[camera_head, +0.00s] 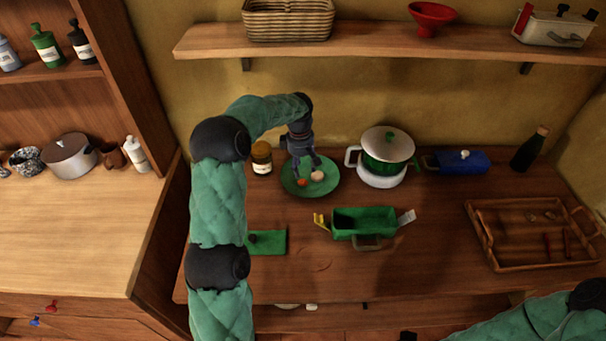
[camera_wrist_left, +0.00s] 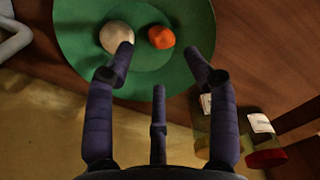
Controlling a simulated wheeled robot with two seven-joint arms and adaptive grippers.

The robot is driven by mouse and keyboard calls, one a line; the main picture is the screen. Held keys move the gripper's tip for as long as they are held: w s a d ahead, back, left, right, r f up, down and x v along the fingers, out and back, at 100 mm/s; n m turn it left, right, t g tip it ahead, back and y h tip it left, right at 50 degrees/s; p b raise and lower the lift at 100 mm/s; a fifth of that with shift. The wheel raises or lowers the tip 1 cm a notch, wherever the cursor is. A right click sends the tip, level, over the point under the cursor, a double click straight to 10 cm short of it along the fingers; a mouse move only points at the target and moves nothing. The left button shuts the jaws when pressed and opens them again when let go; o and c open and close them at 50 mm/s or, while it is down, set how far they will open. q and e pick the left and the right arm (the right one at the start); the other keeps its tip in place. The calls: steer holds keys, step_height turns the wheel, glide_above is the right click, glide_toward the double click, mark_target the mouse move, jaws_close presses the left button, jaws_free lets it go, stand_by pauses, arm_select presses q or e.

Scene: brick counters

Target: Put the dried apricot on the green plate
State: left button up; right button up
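The green plate (camera_head: 327,188) lies on the wooden counter, and it also fills the top of the left wrist view (camera_wrist_left: 186,70). The dried apricot (camera_head: 302,183), small and orange, rests on the plate beside a pale round item (camera_head: 318,176). In the left wrist view the apricot (camera_wrist_left: 161,37) and the pale item (camera_wrist_left: 117,37) lie close together. My left gripper (camera_head: 307,168) is over the plate, its fingers (camera_wrist_left: 158,58) spread apart with nothing held between them. My right gripper is out of view; only part of the right arm shows at the lower right.
A brown jar (camera_head: 262,158) stands left of the plate. A green container (camera_head: 364,222) and a wooden tray (camera_head: 481,238) are nearer. A shelf (camera_head: 390,42) runs above.

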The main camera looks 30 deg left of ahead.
mark_target(302, 180)
arm_select(q)
steer(key=shift+a+r+p, duration=0.1)
steer(key=shift+r+p, duration=0.45)
steer(key=shift+r, duration=2.25)
